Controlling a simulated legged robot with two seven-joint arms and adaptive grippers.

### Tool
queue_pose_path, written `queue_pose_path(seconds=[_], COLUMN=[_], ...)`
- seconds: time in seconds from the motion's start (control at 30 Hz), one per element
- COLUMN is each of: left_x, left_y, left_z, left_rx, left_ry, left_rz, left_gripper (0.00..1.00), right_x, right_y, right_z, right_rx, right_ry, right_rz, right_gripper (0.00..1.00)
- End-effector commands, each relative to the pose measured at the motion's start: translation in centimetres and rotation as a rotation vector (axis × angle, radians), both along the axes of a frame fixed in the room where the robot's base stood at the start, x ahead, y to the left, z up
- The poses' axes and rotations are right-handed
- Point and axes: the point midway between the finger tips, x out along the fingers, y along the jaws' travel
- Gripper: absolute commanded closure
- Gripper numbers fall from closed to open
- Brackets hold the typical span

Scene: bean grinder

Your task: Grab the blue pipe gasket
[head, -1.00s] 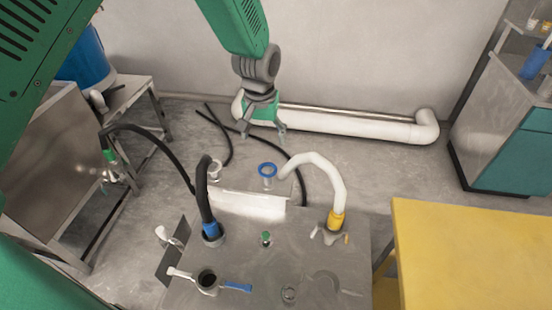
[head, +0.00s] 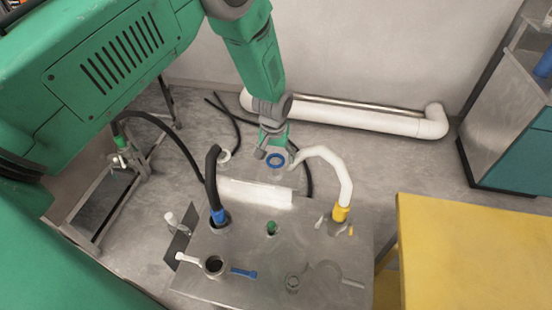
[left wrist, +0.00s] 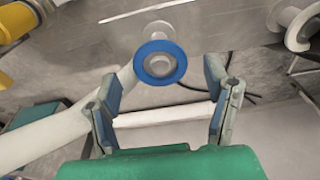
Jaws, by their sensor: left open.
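The blue pipe gasket (head: 276,160) is a blue ring seated on the end of a clear or grey pipe stub at the back of the metal machine. In the left wrist view the blue gasket (left wrist: 160,62) shows face-on, just beyond the fingertips and near the middle between them. My left gripper (head: 275,150) is at the gasket in the head view, coming from behind and above. In the left wrist view my left gripper (left wrist: 165,88) has its two fingers spread wide with nothing between them. My right gripper is not in view.
A white hose (head: 335,170) with a yellow collar (head: 341,213) curves close to the right of the gasket. A black hose (head: 211,175) stands to the left. The metal machine top (head: 255,240) carries several small fittings. A yellow table (head: 475,250) is at the right.

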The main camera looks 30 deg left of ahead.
Motion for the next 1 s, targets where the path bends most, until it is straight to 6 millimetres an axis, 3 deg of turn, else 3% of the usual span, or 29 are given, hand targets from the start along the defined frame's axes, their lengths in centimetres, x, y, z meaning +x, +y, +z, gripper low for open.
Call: queue_pose_path(seconds=[0.13,1.0], left_x=[0.1,0.1], left_y=[0.1,0.1], left_z=[-1.1,-1.7], left_rx=[0.000,0.000], left_ry=[0.001,0.000], left_rz=[0.001,0.001], left_gripper=[0.30,0.30], right_x=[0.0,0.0], right_y=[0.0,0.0], right_z=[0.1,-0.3], right_rx=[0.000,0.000], right_ry=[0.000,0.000], right_rz=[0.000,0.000], right_gripper=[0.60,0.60])
